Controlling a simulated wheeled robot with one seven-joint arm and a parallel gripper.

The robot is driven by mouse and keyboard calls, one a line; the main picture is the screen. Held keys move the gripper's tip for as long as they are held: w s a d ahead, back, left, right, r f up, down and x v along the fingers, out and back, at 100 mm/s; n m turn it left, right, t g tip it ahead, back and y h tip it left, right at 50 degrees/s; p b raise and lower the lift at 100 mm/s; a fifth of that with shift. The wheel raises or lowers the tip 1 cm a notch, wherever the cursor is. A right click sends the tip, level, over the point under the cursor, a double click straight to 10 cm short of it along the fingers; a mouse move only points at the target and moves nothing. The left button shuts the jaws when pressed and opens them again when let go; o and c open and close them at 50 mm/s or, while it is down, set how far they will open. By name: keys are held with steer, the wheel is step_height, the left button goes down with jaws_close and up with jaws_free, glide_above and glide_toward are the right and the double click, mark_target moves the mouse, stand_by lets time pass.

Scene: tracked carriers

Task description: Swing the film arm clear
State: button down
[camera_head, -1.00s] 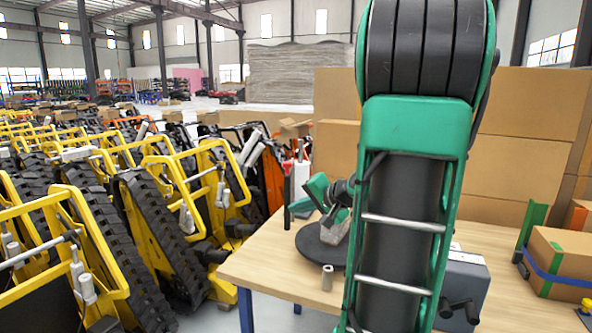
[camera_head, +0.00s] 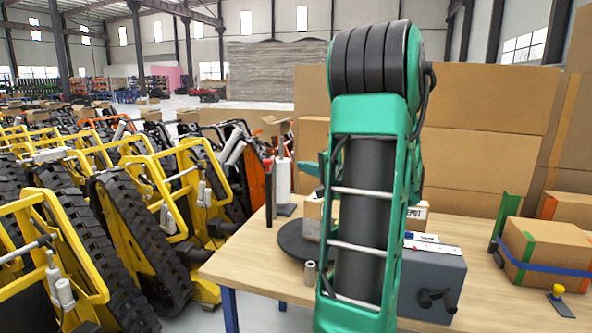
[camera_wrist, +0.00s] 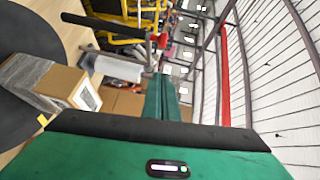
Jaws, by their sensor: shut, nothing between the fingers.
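A white film roll (camera_head: 283,180) stands upright on a dark base on the table (camera_head: 248,265). A dark post with a red top (camera_head: 268,192) stands left of it. Which part is the film arm is unclear. Both also show sideways in the wrist view, the roll (camera_wrist: 117,66) and the post (camera_wrist: 115,27). A cardboard box (camera_head: 313,212) sits on a dark round turntable (camera_head: 293,240), partly behind my arm. Grey film covers part of this box in the wrist view. My gripper (camera_wrist: 161,80) is shut and empty, apart from the box; my arm mostly hides it in the head view.
A grey control box (camera_head: 434,283) and a small metal cylinder (camera_head: 310,272) are on the table. A taped carton (camera_head: 546,255) stands at the right. Stacked cartons (camera_head: 480,110) block the back. Yellow tracked carriers (camera_head: 150,235) crowd the floor at the left.

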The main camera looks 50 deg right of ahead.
steer(key=w+f, duration=0.1)
steer(key=w, duration=1)
steer(key=shift+f, duration=0.1)
steer(key=shift+d, duration=0.1)
